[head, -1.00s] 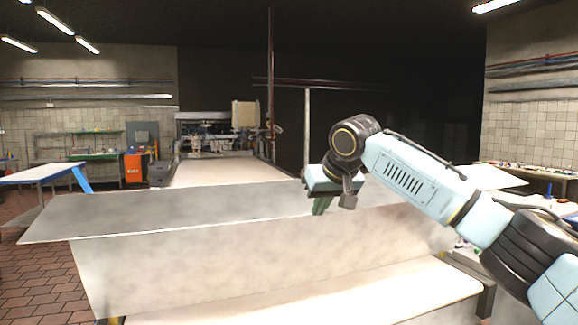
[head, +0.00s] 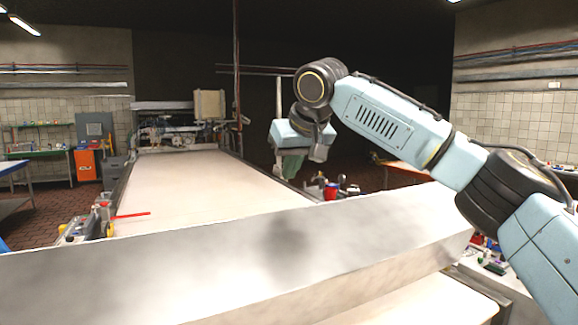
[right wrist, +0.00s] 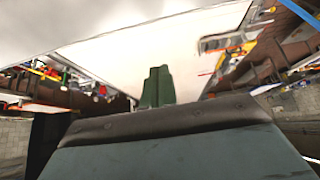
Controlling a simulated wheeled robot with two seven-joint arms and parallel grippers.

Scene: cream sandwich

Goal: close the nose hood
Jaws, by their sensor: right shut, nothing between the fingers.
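The nose hood (head: 240,262), a wide pale metal panel with grey smudges, crosses the front of the head view with its long upper edge slanting up to the right. My right gripper (head: 291,168) hangs beyond and above that edge, apart from the hood in the picture. Its green fingers are together and empty, and they also show in the right wrist view (right wrist: 157,87). A pale surface fills the top of that view; I cannot tell which part is hood. My left gripper is not in view.
The long pale machine bed (head: 185,185) runs back from behind the hood. Tools and small parts (head: 95,220) line its left side. A red cup (head: 331,191) and other items stand right of the bed. An orange cabinet (head: 86,166) stands at the far left.

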